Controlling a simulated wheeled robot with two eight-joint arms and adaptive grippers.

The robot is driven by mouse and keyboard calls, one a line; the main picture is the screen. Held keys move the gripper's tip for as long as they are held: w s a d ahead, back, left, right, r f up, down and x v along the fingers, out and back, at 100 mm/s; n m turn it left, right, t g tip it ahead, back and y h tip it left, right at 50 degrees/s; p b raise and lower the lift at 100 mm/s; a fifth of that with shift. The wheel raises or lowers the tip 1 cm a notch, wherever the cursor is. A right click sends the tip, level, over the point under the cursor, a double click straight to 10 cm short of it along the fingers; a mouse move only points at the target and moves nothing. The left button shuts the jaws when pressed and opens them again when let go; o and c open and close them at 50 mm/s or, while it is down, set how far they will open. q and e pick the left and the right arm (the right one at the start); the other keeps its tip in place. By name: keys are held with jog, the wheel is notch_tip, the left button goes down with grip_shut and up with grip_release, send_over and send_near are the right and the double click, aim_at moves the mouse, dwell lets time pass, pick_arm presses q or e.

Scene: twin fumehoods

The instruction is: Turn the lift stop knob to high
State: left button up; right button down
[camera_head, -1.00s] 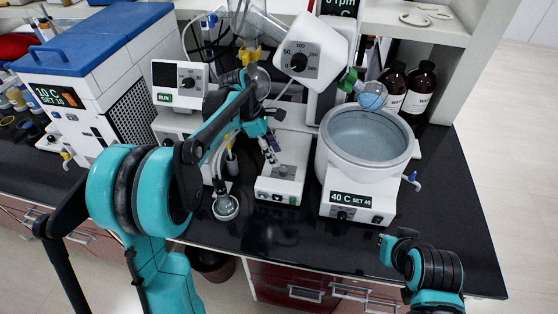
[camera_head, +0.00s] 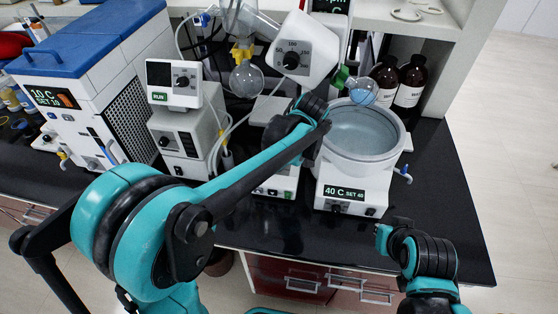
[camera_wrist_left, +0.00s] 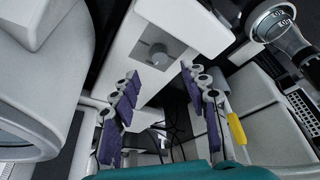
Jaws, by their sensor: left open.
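A round grey knob (camera_wrist_left: 159,54), the likely lift stop knob, sits on a white panel (camera_wrist_left: 150,22) in the left wrist view. Its setting is too small to read. My left gripper (camera_wrist_left: 160,71) is open, with a purple-padded finger on each side. The knob appears just beyond the fingertips, between them, with nothing held; contact is not visible. In the head view my left arm crosses the evaporator base (camera_head: 273,181) and hides the gripper and the knob.
The round heating bath (camera_head: 362,156) stands right of my left wrist. A round flask (camera_head: 246,80) hangs behind my arm, left of the dial head (camera_head: 303,52). White control boxes (camera_head: 180,145) stand to the left. Brown bottles (camera_head: 411,83) stand behind the bath. The right counter (camera_head: 450,200) is clear.

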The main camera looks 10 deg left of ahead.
pick_arm(q)
jog(key=shift+w+a+f, duration=0.1)
jog(key=shift+w+f, duration=0.05)
jog(key=shift+f, duration=0.2)
jog(key=b+x, duration=0.2)
jog(key=x, duration=0.5)
grip_shut()
